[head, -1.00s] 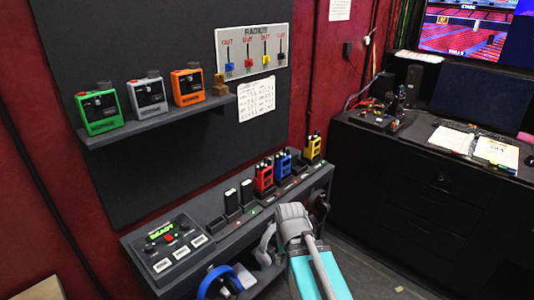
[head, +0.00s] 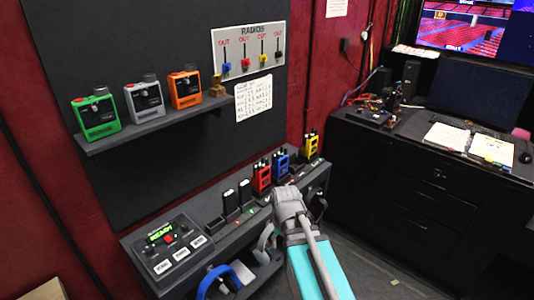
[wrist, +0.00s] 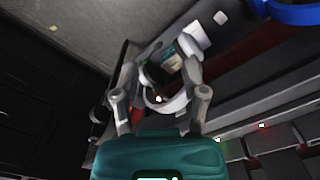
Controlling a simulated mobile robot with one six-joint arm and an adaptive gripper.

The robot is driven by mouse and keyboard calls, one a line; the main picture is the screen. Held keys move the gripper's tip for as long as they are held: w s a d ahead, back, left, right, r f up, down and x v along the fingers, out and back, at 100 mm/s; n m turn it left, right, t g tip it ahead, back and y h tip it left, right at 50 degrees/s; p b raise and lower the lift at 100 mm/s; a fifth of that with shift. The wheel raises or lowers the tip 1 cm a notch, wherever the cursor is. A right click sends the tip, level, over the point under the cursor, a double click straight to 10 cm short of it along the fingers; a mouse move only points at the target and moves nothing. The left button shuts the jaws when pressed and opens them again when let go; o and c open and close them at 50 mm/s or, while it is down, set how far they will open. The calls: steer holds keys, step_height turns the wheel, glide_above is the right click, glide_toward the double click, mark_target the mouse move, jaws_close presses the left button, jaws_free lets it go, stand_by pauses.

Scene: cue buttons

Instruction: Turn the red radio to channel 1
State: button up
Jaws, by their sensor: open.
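The red radio (head: 262,178) stands upright in the charger row on the low black shelf, left of the blue radio (head: 281,164) and the yellow radio (head: 312,148). Its channel knob is too small to read. My gripper (head: 288,200) is in front of the shelf, to the right of and below the red radio, apart from it as far as I can tell. In the wrist view my gripper (wrist: 160,78) is open, with two grey fingers spread. A pale headset (wrist: 172,102) shows between and beyond them. The red radio cannot be made out in the wrist view.
A button console (head: 168,250) sits at the shelf's left end; a blue headset (head: 225,280) hangs below. A black desk (head: 430,190) stands right. Open floor lies between.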

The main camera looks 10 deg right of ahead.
mark_target(267, 162)
steer(key=w+r+m+p, duration=0.8)
steer(key=w+r+p, duration=1.8)
steer(key=r+p, duration=0.1)
steer(key=shift+d+r+m, duration=0.2)
steer(key=shift+r+m, duration=0.2)
steer(key=shift+r, duration=0.45)
steer(key=shift+f, duration=0.1)
step_height(267, 162, down, 14)
steer(key=b, duration=1.3)
steer(key=shift+w+a+r, duration=0.1)
steer(key=shift+w+r, duration=0.05)
steer(key=shift+r, duration=0.05)
jaws_close()
